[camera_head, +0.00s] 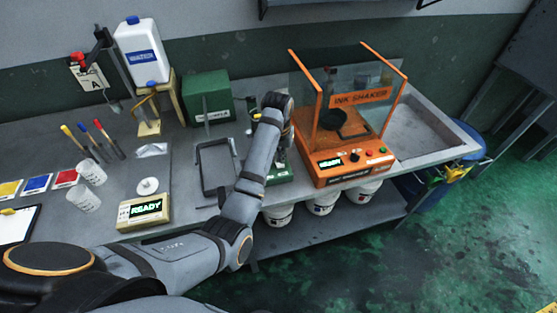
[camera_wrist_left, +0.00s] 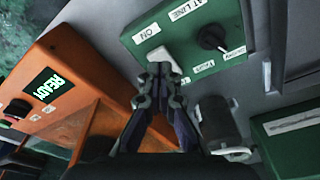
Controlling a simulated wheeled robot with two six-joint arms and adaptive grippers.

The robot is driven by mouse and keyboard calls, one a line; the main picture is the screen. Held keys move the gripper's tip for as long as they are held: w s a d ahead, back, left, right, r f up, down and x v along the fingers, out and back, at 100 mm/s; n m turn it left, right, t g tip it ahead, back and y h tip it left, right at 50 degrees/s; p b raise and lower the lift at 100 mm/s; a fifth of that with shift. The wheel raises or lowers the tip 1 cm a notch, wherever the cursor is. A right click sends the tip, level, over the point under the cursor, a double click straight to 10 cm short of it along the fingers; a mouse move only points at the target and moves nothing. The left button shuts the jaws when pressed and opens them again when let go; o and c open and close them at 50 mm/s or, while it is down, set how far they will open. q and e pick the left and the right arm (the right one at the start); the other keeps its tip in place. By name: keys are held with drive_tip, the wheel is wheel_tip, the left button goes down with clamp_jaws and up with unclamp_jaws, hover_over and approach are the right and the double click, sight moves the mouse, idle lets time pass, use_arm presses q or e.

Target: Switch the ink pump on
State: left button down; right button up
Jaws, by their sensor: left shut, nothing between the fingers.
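A green control box (camera_wrist_left: 190,35) shows at the top of the left wrist view, with white labels, one reading "ON" and another partly reading "AT LINE". A black knob (camera_wrist_left: 211,38) sits on its right part. My left gripper (camera_wrist_left: 160,72) is shut and empty. Its fingertips are over the box's lower left edge, below the "ON" label; I cannot tell whether they touch it, and they hide what is under them. In the head view a green unit (camera_head: 283,172) shows partly behind my left forearm, left of the orange ink shaker. No ink pump label is readable.
The orange ink shaker (camera_head: 345,165), with clear panels and a "READY" display, stands close to the right. A black frame (camera_head: 205,172), a beige unit (camera_head: 143,211) reading "READY" and a green box (camera_head: 207,99) are on the bench to the left. Several white buckets stand below.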

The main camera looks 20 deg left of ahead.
sight(280, 165)
use_arm(q)
drive_tip(key=shift+f, duration=0.25)
drive_tip(key=shift+f, duration=0.8)
idle(0.5)
wheel_tip(280, 165, up, 7)
drive_tip(key=p, duration=0.9)
drive_tip(key=shift+r, duration=0.15)
idle(0.3)
